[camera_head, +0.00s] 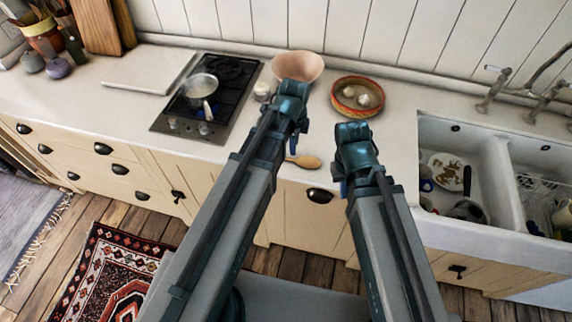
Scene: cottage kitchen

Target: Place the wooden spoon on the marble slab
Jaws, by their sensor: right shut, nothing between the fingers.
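The wooden spoon (305,161) lies on the counter near its front edge, partly hidden behind my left arm. Its rounded end shows between my two arms. The pale marble slab (148,70) lies flat on the counter left of the stove, with a bare top. My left gripper (293,142) is above the counter by the spoon, mostly hidden under its wrist, so its opening does not show. My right gripper (344,187) is shut and empty, right of the spoon near the counter's front edge, largely hidden by its own arm.
A black stove (222,85) with a small pan (201,88) stands between slab and spoon. A pink bowl (298,66) and a red-rimmed bowl (358,96) holding pale pieces stand behind my grippers. A sink (490,160) with dishes is at right. Counter right of the stove is partly clear.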

